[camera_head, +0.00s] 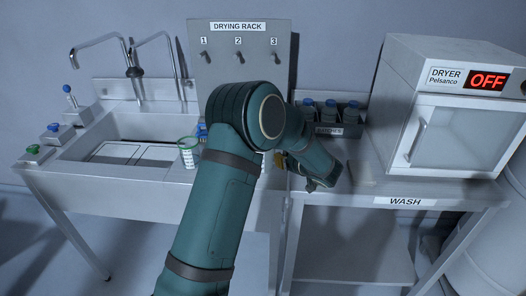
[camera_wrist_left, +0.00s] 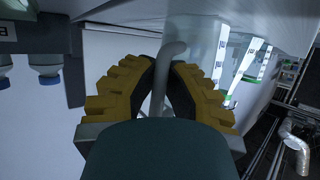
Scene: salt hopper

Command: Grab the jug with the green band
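A clear jug with a green rim and green marks (camera_head: 187,153) stands at the front edge of the sink in the head view. A jug with green bands also shows at the right in the left wrist view (camera_wrist_left: 250,62). My left gripper (camera_wrist_left: 163,70) has its yellow fingers either side of a grey curved handle. The handle seems to join a nearer clear jug with blue marks (camera_wrist_left: 205,50). Whether the fingers press on the handle is unclear. In the head view my left arm hides most of the gripper and that jug. My right gripper is out of view.
A blue-marked item (camera_head: 202,131) shows behind the green-marked jug. A drying rack (camera_head: 225,75) stands behind. A caddy of blue-capped bottles (camera_head: 330,129) and a dryer (camera_head: 455,135) reading OFF are on the right bench. The sink basin (camera_head: 120,128) is at left.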

